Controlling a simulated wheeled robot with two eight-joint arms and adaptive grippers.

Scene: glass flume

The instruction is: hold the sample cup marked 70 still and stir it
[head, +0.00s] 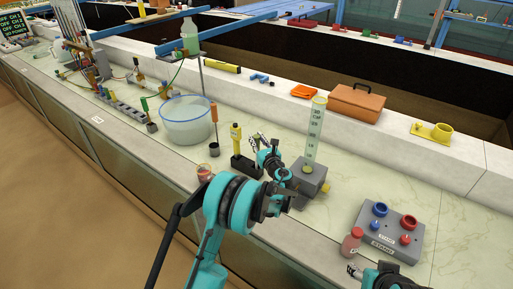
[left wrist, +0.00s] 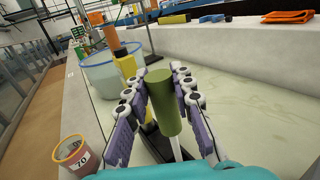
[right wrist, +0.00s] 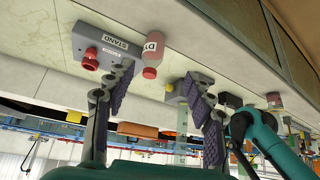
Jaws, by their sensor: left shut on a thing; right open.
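The sample cup marked 70 (left wrist: 72,155) stands upright on the bench near its front edge; it also shows in the head view (head: 204,173) and small in the right wrist view (right wrist: 274,101). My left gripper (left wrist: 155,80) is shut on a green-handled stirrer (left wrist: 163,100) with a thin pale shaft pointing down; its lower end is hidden. In the head view my left gripper (head: 264,149) is to the right of the cup, apart from it. My right gripper (head: 356,270) is open and empty at the lower right, far from the cup; its fingers (right wrist: 160,100) are spread.
A yellow tool on a black base (head: 236,140) and a water tub (head: 187,122) stand beyond the cup. A measuring cylinder on a grey block (head: 315,135) is right of my left gripper. A dye bottle (right wrist: 152,55) and grey stand (right wrist: 104,52) are near my right gripper.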

